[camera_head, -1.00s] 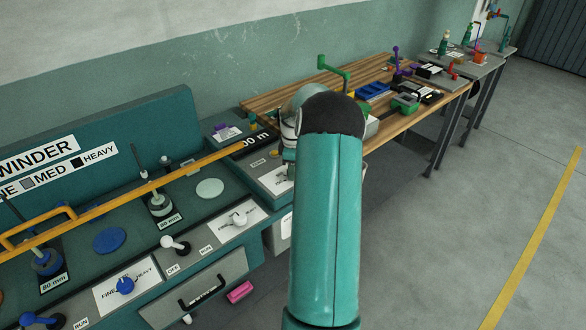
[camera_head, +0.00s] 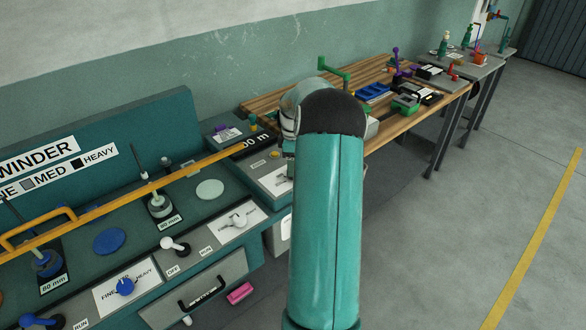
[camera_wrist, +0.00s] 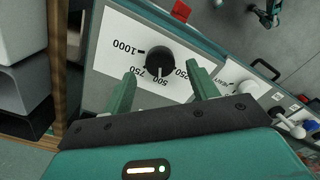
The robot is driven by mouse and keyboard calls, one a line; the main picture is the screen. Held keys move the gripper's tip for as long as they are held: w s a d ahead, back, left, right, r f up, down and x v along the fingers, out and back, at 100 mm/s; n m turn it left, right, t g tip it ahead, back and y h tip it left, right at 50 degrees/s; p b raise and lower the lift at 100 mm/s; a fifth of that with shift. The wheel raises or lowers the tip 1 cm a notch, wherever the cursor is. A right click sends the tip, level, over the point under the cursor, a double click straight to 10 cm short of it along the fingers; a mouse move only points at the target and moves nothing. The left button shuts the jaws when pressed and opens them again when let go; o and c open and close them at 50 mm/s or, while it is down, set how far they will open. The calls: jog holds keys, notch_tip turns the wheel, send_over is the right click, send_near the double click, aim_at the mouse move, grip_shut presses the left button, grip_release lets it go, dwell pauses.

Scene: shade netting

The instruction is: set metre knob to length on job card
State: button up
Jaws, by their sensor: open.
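The metre knob (camera_wrist: 160,61) is black and round on a white dial plate (camera_wrist: 112,62) marked 250, 500, 750 and 1000 in the wrist view. A pale mark on the knob's edge appears to face the 500 side. My gripper (camera_wrist: 161,76) is open, one finger on each side of the knob's near edge; I cannot tell whether either touches it.
A black sign ending "00 m" (camera_head: 254,144) stands beyond the yellow rail (camera_head: 110,202). White and blue fine-heavy knobs and run-off levers line the winder front at left. The wooden bench (camera_head: 265,102) holds several tools. The floor at right is clear.

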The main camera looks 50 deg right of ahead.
notch_tip(320, 180, up, 11)
jog(key=shift+f, duration=0.2)
dwell(0.5)
